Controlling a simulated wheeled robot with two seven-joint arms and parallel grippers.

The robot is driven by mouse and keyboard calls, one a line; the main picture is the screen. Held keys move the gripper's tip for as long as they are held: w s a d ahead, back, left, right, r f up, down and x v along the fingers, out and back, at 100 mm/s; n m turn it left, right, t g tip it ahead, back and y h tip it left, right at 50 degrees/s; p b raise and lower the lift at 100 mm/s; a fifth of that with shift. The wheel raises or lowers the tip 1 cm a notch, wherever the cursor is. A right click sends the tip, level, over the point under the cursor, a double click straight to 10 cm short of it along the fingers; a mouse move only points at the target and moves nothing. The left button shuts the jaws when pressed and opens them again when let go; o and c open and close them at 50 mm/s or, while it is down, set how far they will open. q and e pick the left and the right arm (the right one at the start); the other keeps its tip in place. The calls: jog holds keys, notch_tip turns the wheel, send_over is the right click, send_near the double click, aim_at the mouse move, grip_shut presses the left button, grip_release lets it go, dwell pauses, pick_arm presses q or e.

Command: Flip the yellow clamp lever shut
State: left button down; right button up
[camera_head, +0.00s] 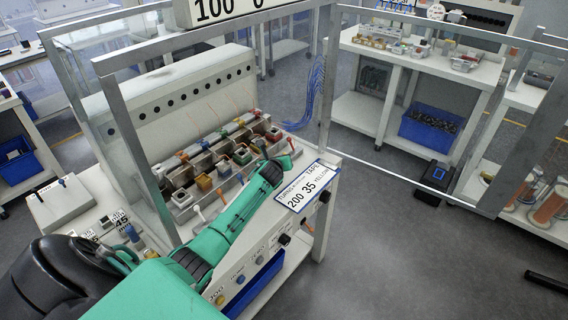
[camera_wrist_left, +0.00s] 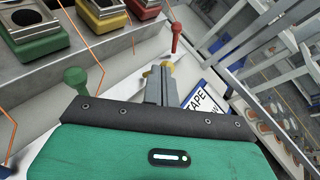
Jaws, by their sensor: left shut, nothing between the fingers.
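My left gripper (camera_head: 285,161) reaches across the bench fixture to its right end. In the left wrist view its fingers (camera_wrist_left: 160,80) are shut with nothing between them. A yellow lever knob (camera_wrist_left: 168,65) shows right at the fingertips, partly hidden by them. I cannot tell whether they touch. Most of that lever is hidden, so its angle is unclear. In the head view I cannot make out the yellow lever apart from my gripper. My right gripper is not in view.
A red lever (camera_wrist_left: 176,32) stands just beyond the fingertips, and a green lever (camera_wrist_left: 77,77) stands left of the gripper. Square sockets with coloured blocks (camera_head: 241,155) line the fixture. A labelled sign (camera_head: 308,186) lies at its right edge. Clear panels frame the bench.

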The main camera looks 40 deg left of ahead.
pick_arm(q)
jog(key=shift+a+r+p, duration=0.1)
jog(key=shift+a+p, duration=0.1)
jog(key=shift+p, duration=0.35)
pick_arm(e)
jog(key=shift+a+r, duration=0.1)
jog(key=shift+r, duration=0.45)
